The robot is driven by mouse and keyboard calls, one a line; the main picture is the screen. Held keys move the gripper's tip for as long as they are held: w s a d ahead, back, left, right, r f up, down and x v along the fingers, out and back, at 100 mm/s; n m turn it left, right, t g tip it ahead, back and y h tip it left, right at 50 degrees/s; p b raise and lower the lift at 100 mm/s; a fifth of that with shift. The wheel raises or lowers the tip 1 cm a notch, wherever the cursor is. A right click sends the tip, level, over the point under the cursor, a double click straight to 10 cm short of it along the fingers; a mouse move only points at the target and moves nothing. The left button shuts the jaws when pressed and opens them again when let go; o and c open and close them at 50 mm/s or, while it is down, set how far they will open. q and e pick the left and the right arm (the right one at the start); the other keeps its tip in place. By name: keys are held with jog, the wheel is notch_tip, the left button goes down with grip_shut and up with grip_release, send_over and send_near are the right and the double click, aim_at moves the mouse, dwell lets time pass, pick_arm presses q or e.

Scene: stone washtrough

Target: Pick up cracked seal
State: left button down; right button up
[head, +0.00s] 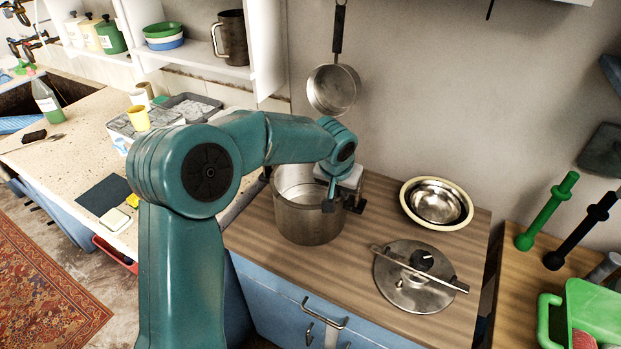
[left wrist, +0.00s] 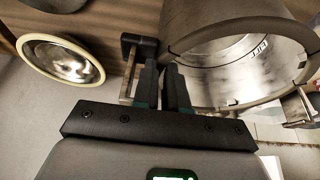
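I cannot pick out a cracked seal for certain. A cream ring (head: 408,204) runs around the rim of a steel bowl on the wooden counter; it also shows in the left wrist view (left wrist: 29,59). I cannot tell if this ring is the seal. My left gripper (head: 340,200) is at the right side of a steel pot (head: 307,222), close to its rim and dark side handle. In the left wrist view its fingers (left wrist: 162,80) are close together beside the pot rim (left wrist: 176,45). Whether they hold anything is unclear. My right gripper is out of view.
A steel lid (head: 400,290) with a bar across it lies at the front right of the counter. A steel pan (head: 333,89) hangs on the wall behind. Green and black dumbbell-like tools (head: 546,211) stand at the right. Clear wood lies between pot, bowl and lid.

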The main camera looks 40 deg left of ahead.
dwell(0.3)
pick_arm(q)
notch_tip(320, 180, up, 20)
jog(key=p, duration=0.1)
jog(key=shift+p, duration=0.4)
jog(key=shift+s+f, duration=0.1)
dwell(0.6)
